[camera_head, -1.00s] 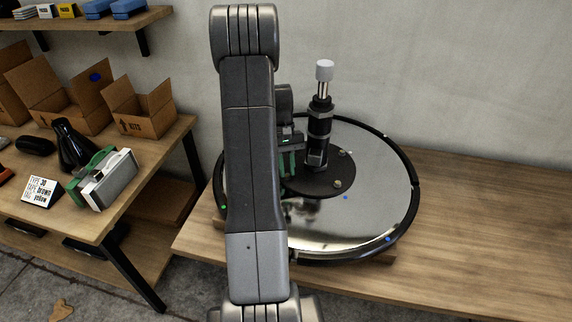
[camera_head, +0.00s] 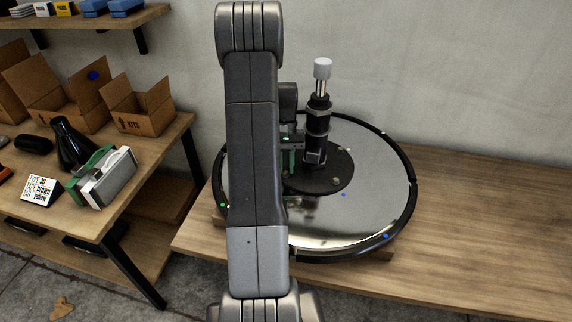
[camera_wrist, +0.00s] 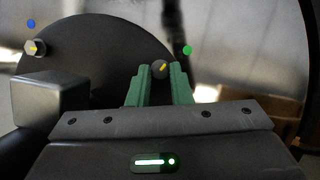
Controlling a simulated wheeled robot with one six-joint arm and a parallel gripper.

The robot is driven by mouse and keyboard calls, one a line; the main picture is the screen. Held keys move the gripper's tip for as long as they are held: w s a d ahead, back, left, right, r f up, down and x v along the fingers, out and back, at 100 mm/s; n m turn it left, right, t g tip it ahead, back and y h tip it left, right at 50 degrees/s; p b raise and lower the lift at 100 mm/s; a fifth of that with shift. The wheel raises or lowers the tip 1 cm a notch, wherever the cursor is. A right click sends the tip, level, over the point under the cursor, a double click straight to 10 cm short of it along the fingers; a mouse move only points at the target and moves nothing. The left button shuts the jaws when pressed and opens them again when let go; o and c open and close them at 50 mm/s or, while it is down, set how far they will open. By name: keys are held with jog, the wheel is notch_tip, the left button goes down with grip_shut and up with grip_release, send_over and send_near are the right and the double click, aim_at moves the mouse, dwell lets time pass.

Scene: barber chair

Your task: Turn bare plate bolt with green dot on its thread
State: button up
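The round dark plate (camera_head: 325,182) lies at the middle of a shiny silver disc (camera_head: 330,222). In the wrist view, a small plate bolt (camera_wrist: 160,69) with a yellow mark on its head sits near the plate's edge. A green dot (camera_wrist: 187,50) lies on the silver just beyond it. In the head view my arm hides this bolt. Another yellow-marked bolt (camera_wrist: 36,47) has a blue dot (camera_wrist: 31,23) beside it. Threads are not visible.
A tall dark post with a white cap (camera_head: 322,68) rises from the plate, close right of my gripper. The disc has a raised black rim (camera_head: 414,180). Free bench top (camera_head: 480,220) lies to the right. A side table with boxes (camera_head: 140,110) stands left.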

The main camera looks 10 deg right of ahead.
jog(key=o, duration=0.4)
jog(key=shift+c, duration=0.2)
jog(key=shift+r, duration=0.1)
jog(key=v, duration=1.3)
jog(key=shift+r, duration=0.35)
jog(key=shift+w, duration=0.1)
